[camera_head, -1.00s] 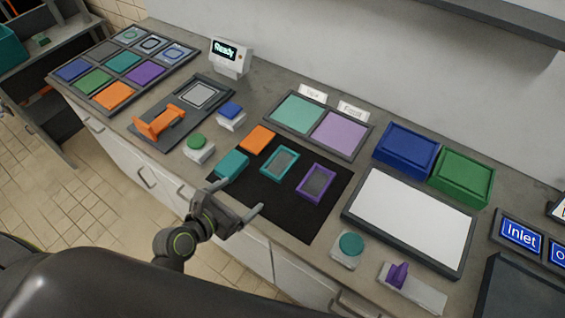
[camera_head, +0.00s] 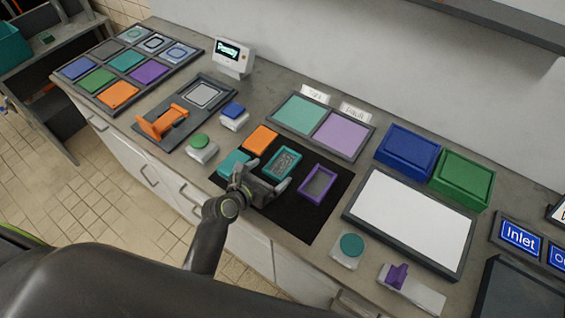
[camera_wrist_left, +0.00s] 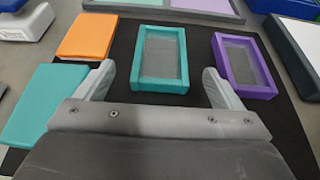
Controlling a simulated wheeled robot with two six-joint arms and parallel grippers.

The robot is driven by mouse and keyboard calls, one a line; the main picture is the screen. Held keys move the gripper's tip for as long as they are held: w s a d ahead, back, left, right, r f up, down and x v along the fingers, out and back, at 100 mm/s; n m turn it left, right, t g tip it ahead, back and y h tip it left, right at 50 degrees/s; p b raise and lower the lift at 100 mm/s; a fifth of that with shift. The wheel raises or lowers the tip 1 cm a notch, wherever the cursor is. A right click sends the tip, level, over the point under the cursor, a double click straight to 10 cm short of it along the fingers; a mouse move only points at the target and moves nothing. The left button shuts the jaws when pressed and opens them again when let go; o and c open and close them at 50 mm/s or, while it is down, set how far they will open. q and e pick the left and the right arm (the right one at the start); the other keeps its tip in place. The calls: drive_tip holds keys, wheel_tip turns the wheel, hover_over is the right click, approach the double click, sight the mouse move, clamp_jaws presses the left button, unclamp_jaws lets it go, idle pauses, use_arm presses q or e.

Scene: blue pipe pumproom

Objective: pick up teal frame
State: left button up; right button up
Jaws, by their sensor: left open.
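The teal frame (camera_head: 282,163) is a rectangular tray-like frame with a grey mesh inside, lying on a black mat (camera_head: 290,222). It also shows in the left wrist view (camera_wrist_left: 160,86), just ahead of and between the fingertips. My left gripper (camera_head: 264,178) is open and empty over the mat, at the near side of the frame. Its two fingers (camera_wrist_left: 163,82) point toward the frame, apart from each other. I cannot tell whether they touch it. My right gripper is not in view.
On the mat, a purple frame (camera_head: 317,184) lies to the right, an orange block (camera_head: 261,138) to the upper left and a solid teal block (camera_head: 232,162) to the left. A grey tray with teal and lilac panels (camera_head: 322,125) lies behind.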

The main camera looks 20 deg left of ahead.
sight(280, 165)
use_arm(q)
drive_tip(key=shift+x, duration=2.7)
drive_tip(key=shift+r, duration=0.1)
drive_tip(key=shift+s, duration=0.1)
drive_tip(key=c, duration=1.1)
